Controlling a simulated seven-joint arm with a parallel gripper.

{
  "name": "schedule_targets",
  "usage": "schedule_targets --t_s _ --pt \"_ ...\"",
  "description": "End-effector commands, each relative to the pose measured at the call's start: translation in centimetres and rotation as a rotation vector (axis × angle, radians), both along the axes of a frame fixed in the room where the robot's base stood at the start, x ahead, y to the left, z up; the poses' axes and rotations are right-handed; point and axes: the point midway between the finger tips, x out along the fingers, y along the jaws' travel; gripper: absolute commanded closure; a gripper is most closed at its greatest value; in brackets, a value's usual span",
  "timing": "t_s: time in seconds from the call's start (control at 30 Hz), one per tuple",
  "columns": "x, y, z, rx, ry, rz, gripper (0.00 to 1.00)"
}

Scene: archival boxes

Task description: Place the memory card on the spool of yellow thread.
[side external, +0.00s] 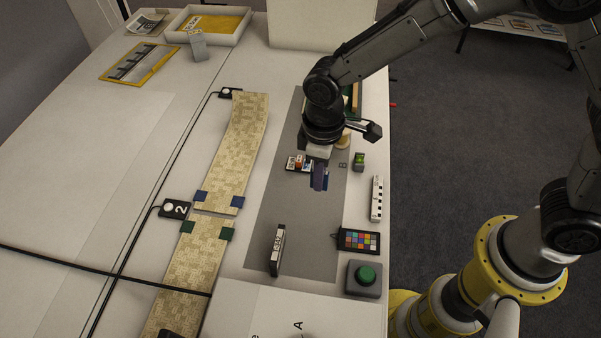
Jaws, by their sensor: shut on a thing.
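My gripper (319,177) points down over the grey mat, right of the middle of the picture. It is shut on a small dark blue thing at its fingertips, which could be the memory card; it is too small and too dark to tell for sure. A pale yellow round thing (343,141), possibly the spool of yellow thread, shows behind and to the right of my gripper. It is partly hidden by my wrist. My gripper is nearer the camera than this thing and apart from it.
A small green-lit block (359,161), a white strip (376,198), a colour chart (358,240) and a green button (365,275) line the right. An upright case (277,250) stands on the grey mat (310,230).

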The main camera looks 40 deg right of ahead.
Motion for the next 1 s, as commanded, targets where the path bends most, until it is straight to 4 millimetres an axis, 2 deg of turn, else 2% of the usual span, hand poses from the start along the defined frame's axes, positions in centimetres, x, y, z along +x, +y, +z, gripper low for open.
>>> schedule_targets --t_s 0.17,0.37,0.47,0.67,0.8,0.9,1.0 --pt "-0.9 -0.5 0.3 -0.001 0.001 0.036 1.0" --pt "-1.5 -1.5 0.7 0.001 -0.001 0.196 1.0" --pt "-0.9 -3.7 1.6 0.001 -0.003 0.258 1.0" --pt "0.4 -10.3 3.9 0.0 -0.004 0.29 1.0" --pt "1.0 -15.0 5.4 0.0 -0.004 0.24 1.0" --pt "1.2 -17.6 6.2 0.0 -0.001 0.177 1.0" --pt "1.4 -19.3 6.7 0.0 0.0 0.129 1.0"
